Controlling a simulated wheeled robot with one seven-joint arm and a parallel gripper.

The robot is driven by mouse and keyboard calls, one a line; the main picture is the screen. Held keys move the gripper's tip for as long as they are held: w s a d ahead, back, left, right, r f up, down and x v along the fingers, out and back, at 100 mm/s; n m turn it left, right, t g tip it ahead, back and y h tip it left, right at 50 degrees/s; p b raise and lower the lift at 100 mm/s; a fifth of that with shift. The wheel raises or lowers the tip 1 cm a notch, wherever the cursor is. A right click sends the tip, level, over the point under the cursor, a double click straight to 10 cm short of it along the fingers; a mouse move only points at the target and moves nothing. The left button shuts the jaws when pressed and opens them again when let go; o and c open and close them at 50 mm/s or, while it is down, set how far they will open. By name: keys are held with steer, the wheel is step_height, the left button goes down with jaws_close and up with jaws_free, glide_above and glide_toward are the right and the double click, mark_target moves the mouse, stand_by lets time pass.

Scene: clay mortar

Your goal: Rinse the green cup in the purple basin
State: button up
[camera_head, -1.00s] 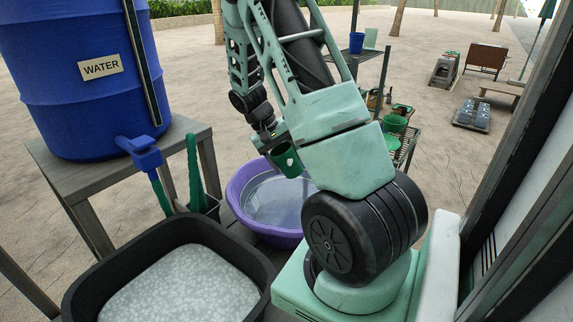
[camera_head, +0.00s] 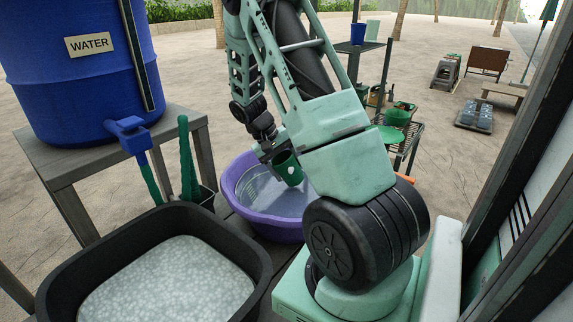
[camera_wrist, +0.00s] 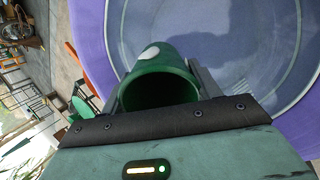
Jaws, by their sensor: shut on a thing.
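The green cup (camera_head: 288,168) has a pale spot on its side and is held over the purple basin. In the wrist view the green cup (camera_wrist: 160,78) sits between the two fingers with its dark open mouth towards the camera. My gripper (camera_head: 272,152) is shut on it; it also shows in the wrist view (camera_wrist: 158,88). The purple basin (camera_head: 236,204) holds clear water and stands right of the black tub. I cannot tell whether the cup touches the water.
A black tub (camera_head: 50,290) of foamy water stands at front left. A blue water barrel (camera_head: 80,90) with a tap stands on a grey table (camera_head: 45,170). A green brush (camera_head: 187,150) stands in a holder. A rack (camera_head: 412,135) with green dishes is behind my arm.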

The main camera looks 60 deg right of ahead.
step_height(320, 180, down, 11)
steer(key=b, duration=0.8)
steer(key=shift+r, duration=0.1)
steer(key=shift+f+b, duration=0.4)
steer(key=shift+f, duration=0.2)
steer(key=shift+r+p, duration=0.2)
steer(key=shift+p, duration=0.15)
steer(key=shift+w+a, duration=0.1)
